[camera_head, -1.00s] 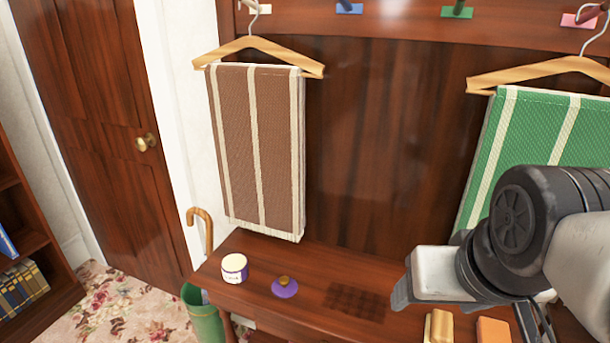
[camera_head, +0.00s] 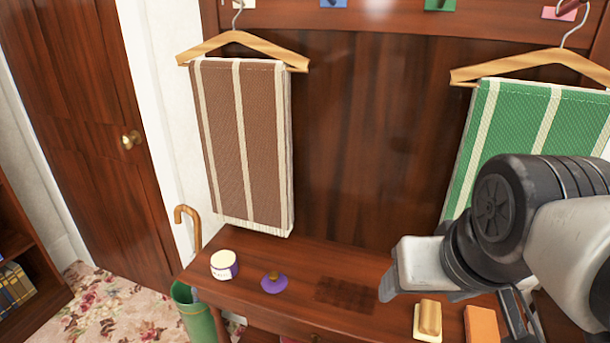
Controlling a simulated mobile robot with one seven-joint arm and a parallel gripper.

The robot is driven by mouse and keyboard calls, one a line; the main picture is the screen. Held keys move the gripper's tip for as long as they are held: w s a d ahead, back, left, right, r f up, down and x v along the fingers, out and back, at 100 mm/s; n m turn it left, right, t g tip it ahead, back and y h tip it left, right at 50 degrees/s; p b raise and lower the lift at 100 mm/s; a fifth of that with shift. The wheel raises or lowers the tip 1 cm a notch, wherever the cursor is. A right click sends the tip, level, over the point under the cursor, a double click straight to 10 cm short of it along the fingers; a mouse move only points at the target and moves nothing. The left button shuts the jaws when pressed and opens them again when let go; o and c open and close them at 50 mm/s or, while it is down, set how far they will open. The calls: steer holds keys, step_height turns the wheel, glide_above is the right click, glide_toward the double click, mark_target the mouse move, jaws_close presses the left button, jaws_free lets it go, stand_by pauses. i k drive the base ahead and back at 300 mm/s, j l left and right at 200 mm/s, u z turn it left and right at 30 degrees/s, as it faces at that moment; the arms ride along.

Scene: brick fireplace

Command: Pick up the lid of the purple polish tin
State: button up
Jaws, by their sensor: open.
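The purple lid (camera_head: 283,284), a flat disc with a small brown knob on top, lies on the wooden bench. My gripper (camera_head: 453,301) is to the right of both, above the right part of the bench. It is open and holds nothing that I can see. My arm hides part of its far side.
The bench top (camera_head: 315,262) has a dark checked patch (camera_head: 345,294) between lid and gripper. A yellow brush-like block (camera_head: 429,318) and an orange block (camera_head: 481,325) lie near my gripper. A brown striped towel (camera_head: 245,145) hangs above. A green bin (camera_head: 193,318) with a cane stands left.

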mark_target(273, 282)
steer(key=j+z, duration=0.25)
steer(key=j, duration=0.5)
steer(key=j+z, duration=0.3)
steer(key=j, duration=0.5)
steer(key=i, duration=0.05)
